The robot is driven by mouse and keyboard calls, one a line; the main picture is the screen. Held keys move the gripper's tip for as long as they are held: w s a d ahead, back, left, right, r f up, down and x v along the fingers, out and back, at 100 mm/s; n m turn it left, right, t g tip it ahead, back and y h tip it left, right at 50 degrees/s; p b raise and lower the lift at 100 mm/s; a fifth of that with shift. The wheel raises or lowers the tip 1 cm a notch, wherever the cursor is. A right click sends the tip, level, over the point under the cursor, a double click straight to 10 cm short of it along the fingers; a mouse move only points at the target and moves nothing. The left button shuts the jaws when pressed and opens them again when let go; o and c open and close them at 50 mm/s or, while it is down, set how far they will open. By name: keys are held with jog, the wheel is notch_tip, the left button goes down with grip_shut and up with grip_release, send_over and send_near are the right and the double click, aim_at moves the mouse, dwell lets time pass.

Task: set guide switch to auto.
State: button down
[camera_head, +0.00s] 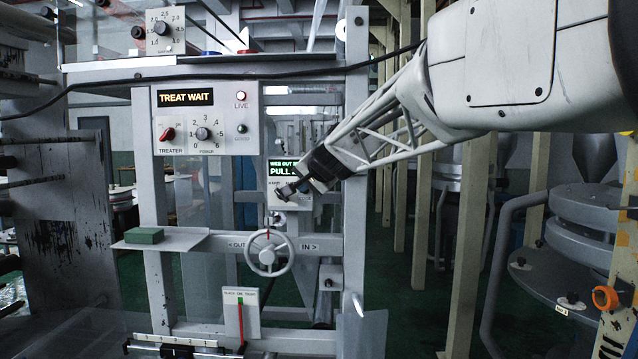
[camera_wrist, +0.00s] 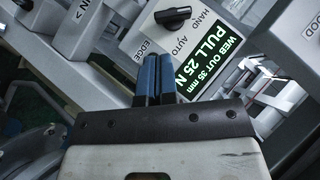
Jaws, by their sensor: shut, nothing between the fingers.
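The guide switch is a black knob (camera_wrist: 173,17) on a white panel (camera_wrist: 148,30) at the top of the wrist view. HAND, AUTO and EDGE are printed around it. The knob's bar lies roughly sideways, its right end toward the HAND side. A green-lit display (camera_wrist: 212,75) on the same panel reads WEB OUT 35 mm, PULL 25 N. My gripper (camera_wrist: 153,62) is shut and empty, its blue fingers side by side below the knob in the picture and apart from it. In the head view, my gripper (camera_head: 287,190) is in front of this panel and covers part of it.
A TREAT WAIT panel (camera_head: 222,118) with a red treater switch and a power dial is to the left. A handwheel (camera_head: 269,252) stands out below my gripper. A shelf (camera_head: 185,240) holds a green block (camera_head: 144,235). A dark cable (camera_head: 230,74) crosses above.

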aim_at(288, 198)
jog(key=shift+x, duration=3.6)
